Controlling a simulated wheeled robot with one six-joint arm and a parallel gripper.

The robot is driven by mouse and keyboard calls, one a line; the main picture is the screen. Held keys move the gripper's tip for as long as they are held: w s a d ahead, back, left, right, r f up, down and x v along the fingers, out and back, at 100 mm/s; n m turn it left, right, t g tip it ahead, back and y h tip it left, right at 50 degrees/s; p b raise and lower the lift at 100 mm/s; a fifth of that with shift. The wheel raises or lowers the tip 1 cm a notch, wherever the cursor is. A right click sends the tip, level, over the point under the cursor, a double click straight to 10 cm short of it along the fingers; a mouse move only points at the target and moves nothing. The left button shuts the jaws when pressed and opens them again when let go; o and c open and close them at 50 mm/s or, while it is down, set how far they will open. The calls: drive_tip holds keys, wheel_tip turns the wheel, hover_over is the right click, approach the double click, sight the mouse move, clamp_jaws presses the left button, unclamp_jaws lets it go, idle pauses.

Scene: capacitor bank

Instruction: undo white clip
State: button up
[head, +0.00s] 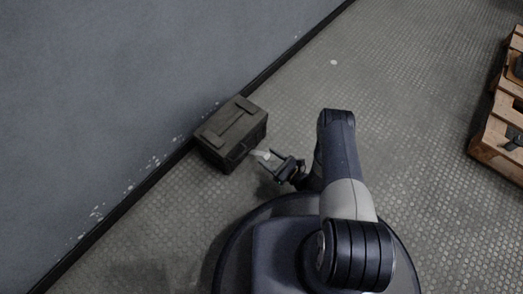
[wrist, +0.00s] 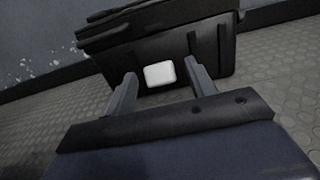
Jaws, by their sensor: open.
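A dark olive box (head: 231,133) with a lid stands on the floor against the wall. In the wrist view the box (wrist: 215,50) fills the upper middle, slightly tilted in the picture. The white clip (wrist: 160,75) is a small rounded white piece low on its front face. In the head view a pale spot at the box's near side looks like the white clip (head: 262,154). My gripper (head: 271,159) is close in front of the box. In the wrist view my gripper (wrist: 162,88) is open, with one finger on each side of the clip, and nothing visibly held. Contact cannot be told.
The wall (head: 150,70) with a dark skirting runs behind the box. A wooden pallet (head: 500,125) with dark items on it stands at the far right. The patterned floor (head: 420,110) between is clear apart from a small white spot.

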drive_tip(key=shift+x, duration=0.9)
drive_tip(key=shift+c, duration=0.2)
clamp_jaws()
